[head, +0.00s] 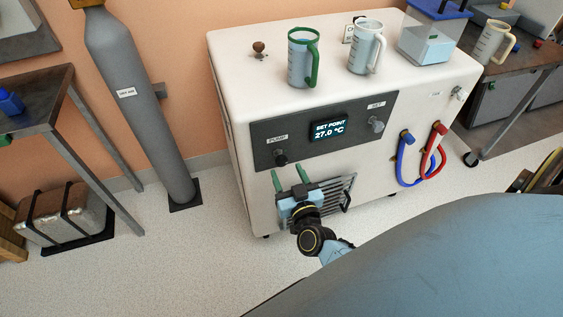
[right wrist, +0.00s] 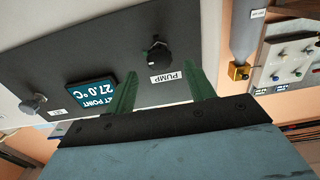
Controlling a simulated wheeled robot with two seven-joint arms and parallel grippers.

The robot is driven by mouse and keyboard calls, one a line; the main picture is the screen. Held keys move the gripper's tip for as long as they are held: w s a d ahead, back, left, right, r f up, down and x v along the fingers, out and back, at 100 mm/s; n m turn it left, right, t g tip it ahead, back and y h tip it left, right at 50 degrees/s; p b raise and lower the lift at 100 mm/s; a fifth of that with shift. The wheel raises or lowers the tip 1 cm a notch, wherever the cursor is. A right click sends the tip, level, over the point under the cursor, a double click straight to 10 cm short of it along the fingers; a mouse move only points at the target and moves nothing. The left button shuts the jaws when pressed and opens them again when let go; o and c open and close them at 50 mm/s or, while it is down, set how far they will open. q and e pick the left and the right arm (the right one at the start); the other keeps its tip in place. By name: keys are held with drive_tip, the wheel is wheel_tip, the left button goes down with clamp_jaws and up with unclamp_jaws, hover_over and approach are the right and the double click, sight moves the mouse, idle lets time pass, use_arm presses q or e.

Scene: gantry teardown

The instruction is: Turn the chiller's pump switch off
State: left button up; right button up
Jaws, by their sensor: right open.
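The chiller (head: 237,106) is a white cabinet with a dark control panel (head: 352,128) on its front. The pump switch (head: 281,158) is a black knob below the PUMP label at the panel's left end. In the right wrist view the knob (right wrist: 158,54) shows upside down, close to the PUMP label. My right gripper (head: 290,178) is open and empty, with two green fingers just below the pump knob. In the right wrist view the gripper (right wrist: 163,85) has its fingers apart, with the knob beyond and between the tips, seemingly untouched. My left gripper is not in view.
A display (head: 328,128) reads 27.0 °C, with the SET knob (head: 376,124) to its right. Blue (head: 402,160) and red (head: 437,150) hoses hang at the chiller's right. Jugs (head: 303,58) stand on top. A grey gas cylinder (head: 140,100) stands left.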

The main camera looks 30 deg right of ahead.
sight(283, 163)
drive_tip(key=b+x, duration=0.1)
drive_tip(key=x, duration=0.3)
drive_tip(key=shift+w+f, duration=0.1)
drive_tip(key=shift+w, duration=0.1)
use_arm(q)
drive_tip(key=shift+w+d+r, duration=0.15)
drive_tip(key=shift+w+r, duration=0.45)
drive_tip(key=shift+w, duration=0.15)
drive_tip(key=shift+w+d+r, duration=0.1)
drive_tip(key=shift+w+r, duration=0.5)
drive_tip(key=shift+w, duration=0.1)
use_arm(e)
drive_tip(key=shift+w+d, duration=0.2)
drive_tip(key=shift+w, duration=0.4)
drive_tip(key=shift+c, duration=0.3)
drive_tip(key=c, duration=0.9)
